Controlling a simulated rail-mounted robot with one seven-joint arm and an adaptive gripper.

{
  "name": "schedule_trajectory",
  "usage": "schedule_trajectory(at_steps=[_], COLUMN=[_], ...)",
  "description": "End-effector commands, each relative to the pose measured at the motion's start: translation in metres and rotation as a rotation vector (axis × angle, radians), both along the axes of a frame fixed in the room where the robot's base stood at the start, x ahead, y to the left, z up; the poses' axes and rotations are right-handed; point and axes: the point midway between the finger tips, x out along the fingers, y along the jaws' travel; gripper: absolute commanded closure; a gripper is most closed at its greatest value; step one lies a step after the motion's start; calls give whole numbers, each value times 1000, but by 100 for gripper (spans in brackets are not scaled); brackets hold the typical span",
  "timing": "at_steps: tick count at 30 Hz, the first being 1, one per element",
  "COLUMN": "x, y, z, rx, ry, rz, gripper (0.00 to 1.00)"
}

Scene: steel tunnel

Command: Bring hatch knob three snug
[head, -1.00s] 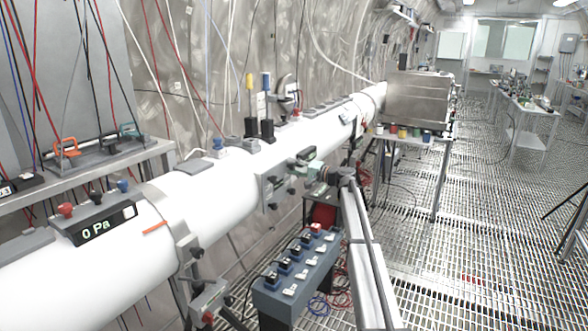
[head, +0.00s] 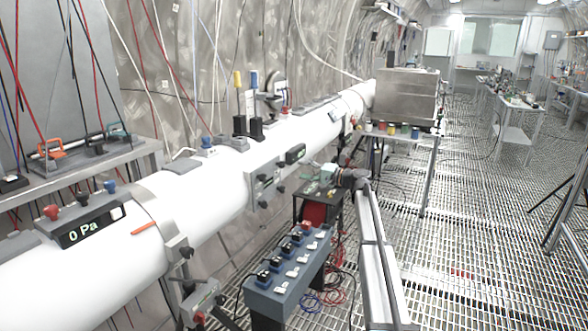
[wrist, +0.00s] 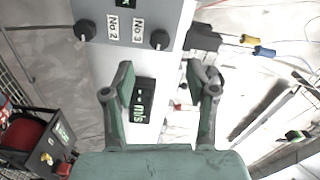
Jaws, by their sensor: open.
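The hatch panel (head: 264,186) is a grey plate on the side of the white pipe in the head view. The wrist view shows its lower edge with two dark knobs. Knob three (wrist: 159,39) is beside the "No 3" label (wrist: 138,30); knob two (wrist: 84,30) is beside the "No 2" label (wrist: 112,25). My green gripper (wrist: 160,78) is open and empty, its fingers apart, with knob three beyond the fingertips in the picture. In the head view my gripper (head: 318,182) is right of the panel, apart from it. Whether the knob is snug cannot be told.
A dark m/s display (wrist: 143,100) sits between my fingers in the wrist picture. A blue-grey switch box (head: 290,275) and a dark stand with a red drum (head: 314,212) are below.

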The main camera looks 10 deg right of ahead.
Motion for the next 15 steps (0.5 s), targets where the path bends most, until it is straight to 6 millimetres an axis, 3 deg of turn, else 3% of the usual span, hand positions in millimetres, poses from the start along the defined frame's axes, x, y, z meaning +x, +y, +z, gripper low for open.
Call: schedule_trajectory(at_steps=[6, 15], x=[-13, -14], y=[-16, -18], z=[0, 0], rx=[0, 1], ry=[0, -1], rz=[0, 0], gripper=[43, 43])
